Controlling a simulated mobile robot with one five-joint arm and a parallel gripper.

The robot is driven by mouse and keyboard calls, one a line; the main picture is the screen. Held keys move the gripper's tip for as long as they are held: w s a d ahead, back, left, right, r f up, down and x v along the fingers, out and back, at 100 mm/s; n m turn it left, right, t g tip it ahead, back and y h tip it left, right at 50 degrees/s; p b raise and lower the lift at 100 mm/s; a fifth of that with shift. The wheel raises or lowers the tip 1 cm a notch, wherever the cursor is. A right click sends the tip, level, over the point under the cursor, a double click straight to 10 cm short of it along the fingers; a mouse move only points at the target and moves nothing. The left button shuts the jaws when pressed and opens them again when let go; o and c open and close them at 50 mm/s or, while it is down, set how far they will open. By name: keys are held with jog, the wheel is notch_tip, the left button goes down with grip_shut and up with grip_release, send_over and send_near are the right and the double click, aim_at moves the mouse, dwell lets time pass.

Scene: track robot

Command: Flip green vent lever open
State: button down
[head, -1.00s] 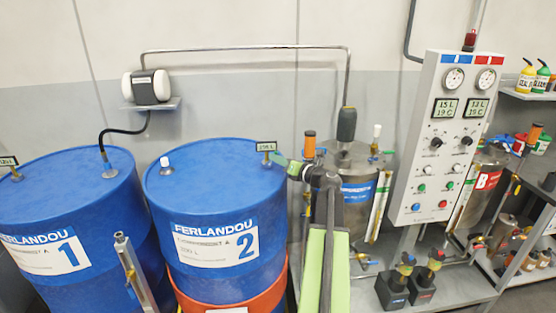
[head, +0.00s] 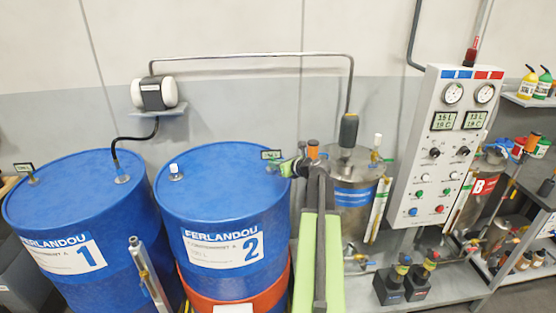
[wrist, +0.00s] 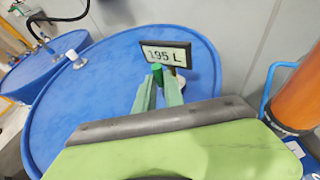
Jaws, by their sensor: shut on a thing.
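Blue drum 2 (head: 225,215) stands left of my arm, with a small display reading 195 L (wrist: 165,56) at its top edge; the display also shows in the head view (head: 271,155). My gripper (wrist: 158,88) reaches over the drum top just in front of this display. Its two pale green fingers are shut on a small darker green piece, seemingly the green vent lever (wrist: 157,71), whose upper end shows between the fingertips. The rest of the lever is hidden by the fingers. In the head view my gripper (head: 286,166) is at the drum's right rim, and the lever cannot be made out.
Blue drum 1 (head: 75,220) stands at left. A white cap (head: 174,170) sits on drum 2. An orange cylinder (wrist: 298,92) stands close right of my gripper. A steel tank (head: 352,200) and control panel (head: 447,150) stand farther right. A pipe (head: 250,56) runs above.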

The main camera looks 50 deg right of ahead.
jog(key=shift+w+a+g, duration=0.1)
jog(key=shift+a+g, duration=0.05)
jog(key=shift+g, duration=0.15)
jog(key=c, duration=1.4)
grip_release()
jog(key=shift+c, duration=0.2)
jog(key=p+v, duration=0.7)
jog(key=v, duration=1)
jog(key=shift+s, duration=0.25)
jog(key=shift+a+r, duration=0.1)
